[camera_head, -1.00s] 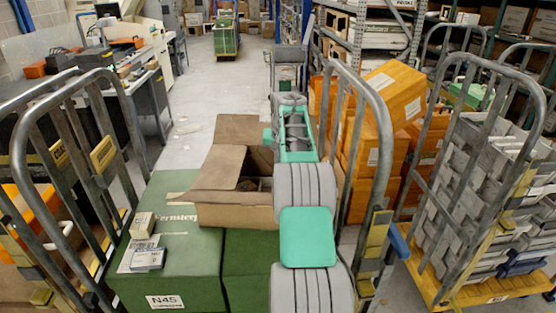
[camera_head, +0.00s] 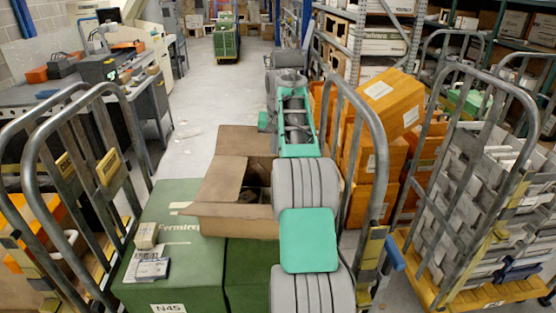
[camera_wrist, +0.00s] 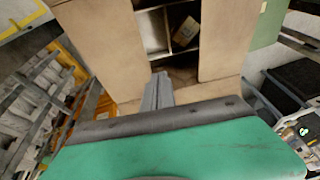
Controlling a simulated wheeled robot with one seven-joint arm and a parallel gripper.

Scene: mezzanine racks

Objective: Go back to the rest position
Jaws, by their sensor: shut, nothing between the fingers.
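My gripper (camera_wrist: 158,92) shows in the wrist view with its narrow grey fingers together and nothing between them. It points toward an open cardboard box (camera_wrist: 110,45) with raised flaps. The box has white dividers, and a small brown packet (camera_wrist: 184,31) lies in one compartment. In the head view the same kind of open box (camera_head: 235,215) stands on green boxes, left of my arm. My grey and green arm reaches up and forward there; its gripper fingers cannot be made out.
Green boxes (camera_head: 180,250) carry a small carton (camera_head: 145,235) and labels. Tubular cart rails (camera_head: 375,130) stand close on the right, and others (camera_head: 35,150) on the left. Orange boxes (camera_head: 390,95) are stacked right of my arm.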

